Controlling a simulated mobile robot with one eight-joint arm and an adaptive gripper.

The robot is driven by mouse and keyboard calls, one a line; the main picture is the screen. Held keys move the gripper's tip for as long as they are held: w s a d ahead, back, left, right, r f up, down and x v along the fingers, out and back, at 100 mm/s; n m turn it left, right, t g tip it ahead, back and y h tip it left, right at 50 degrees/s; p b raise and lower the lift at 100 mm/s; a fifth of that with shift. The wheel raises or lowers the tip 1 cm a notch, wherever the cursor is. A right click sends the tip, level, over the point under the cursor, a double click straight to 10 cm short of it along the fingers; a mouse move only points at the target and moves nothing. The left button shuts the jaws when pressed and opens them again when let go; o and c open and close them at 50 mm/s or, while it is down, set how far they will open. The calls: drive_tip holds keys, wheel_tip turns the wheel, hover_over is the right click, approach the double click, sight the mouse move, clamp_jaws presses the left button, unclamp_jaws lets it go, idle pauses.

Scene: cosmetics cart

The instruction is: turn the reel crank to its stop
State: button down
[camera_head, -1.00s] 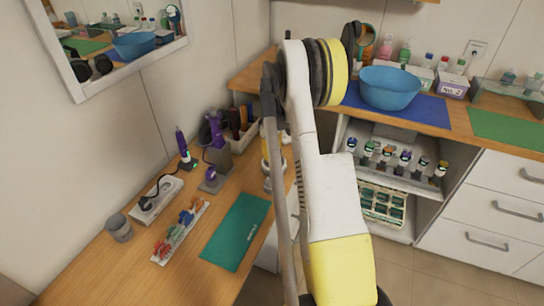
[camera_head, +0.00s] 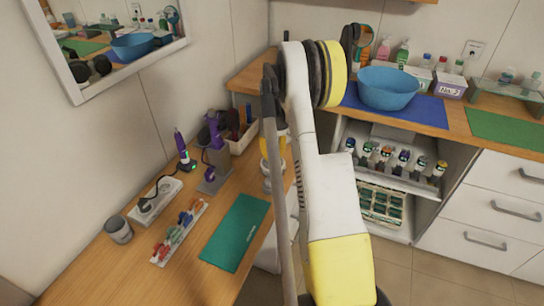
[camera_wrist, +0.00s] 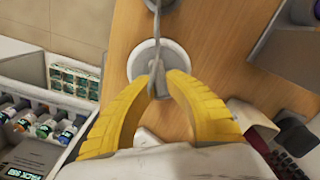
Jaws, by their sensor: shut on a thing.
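The reel shows in the wrist view as a pale round base (camera_wrist: 140,66) on the wooden counter, with a grey crank (camera_wrist: 157,62) across it. My gripper (camera_wrist: 158,84) has its two yellow fingers closed around the grey end piece of the crank. The fingers and part of the base hide the exact contact. In the head view my gripper (camera_head: 271,160) is partly visible behind my arm, above the wooden counter, and the crank is mostly hidden there.
A green mat (camera_head: 236,232), a rack of colored clips (camera_head: 178,232), a power strip (camera_head: 156,200) and a grey cup (camera_head: 118,230) lie left on the counter. A purple tool stand (camera_head: 214,160) is near my gripper. An open shelf with bottles (camera_head: 395,165) stands right.

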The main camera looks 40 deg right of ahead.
sight(273, 156)
drive_tip(key=shift+s+m, duration=0.1)
drive_tip(key=shift+m, duration=1.4)
drive_tip(key=c, duration=1.4)
unclamp_jaws()
wheel_tip(273, 156, up, 12)
drive_tip(key=shift+d, duration=0.1)
